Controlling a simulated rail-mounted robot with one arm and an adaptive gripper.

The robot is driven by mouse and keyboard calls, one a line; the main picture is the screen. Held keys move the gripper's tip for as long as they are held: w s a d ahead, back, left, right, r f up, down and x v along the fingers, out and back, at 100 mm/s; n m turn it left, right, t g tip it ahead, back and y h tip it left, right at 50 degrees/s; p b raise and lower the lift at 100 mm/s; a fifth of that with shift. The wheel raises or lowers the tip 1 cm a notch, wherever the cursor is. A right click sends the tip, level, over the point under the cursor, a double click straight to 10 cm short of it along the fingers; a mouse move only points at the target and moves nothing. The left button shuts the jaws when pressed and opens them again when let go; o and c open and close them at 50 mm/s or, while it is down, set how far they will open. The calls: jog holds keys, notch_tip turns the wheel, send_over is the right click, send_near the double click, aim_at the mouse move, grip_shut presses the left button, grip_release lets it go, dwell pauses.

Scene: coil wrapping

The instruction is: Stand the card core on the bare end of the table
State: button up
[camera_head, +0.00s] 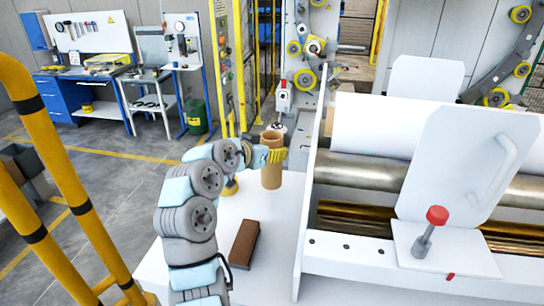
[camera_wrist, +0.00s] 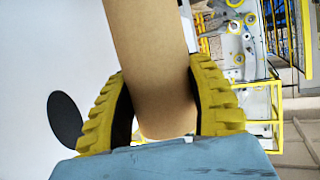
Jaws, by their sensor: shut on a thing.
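The card core (camera_head: 271,165) is a brown cardboard tube, upright or nearly so, at the far end of the white table (camera_head: 262,208). My gripper (camera_head: 272,155) has its yellow ribbed fingers around the tube and is shut on it. In the wrist view, the core (camera_wrist: 152,65) runs between the two yellow fingers of my gripper (camera_wrist: 160,105). I cannot tell whether the core's lower end touches the table top.
A dark brown block (camera_head: 244,243) lies on the table near my arm. The roller machine (camera_head: 345,265) with its white side plate borders the table on the right. Yellow guard rails (camera_head: 50,150) stand at left. A dark disc (camera_wrist: 65,120) shows in the wrist view.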

jog(key=f, duration=0.2)
jog(key=f+p, duration=0.1)
jog(key=shift+w+d+f, duration=0.15)
jog(key=shift+w+f, duration=0.15)
jog(key=shift+f, duration=0.05)
jog(key=shift+f+b, duration=0.3)
jog(key=o, duration=1.1)
jog(key=shift+r, duration=0.1)
jog(key=shift+o, duration=0.2)
jog(key=b+v, duration=0.2)
jog(key=v, duration=1)
jog(key=shift+r, duration=0.25)
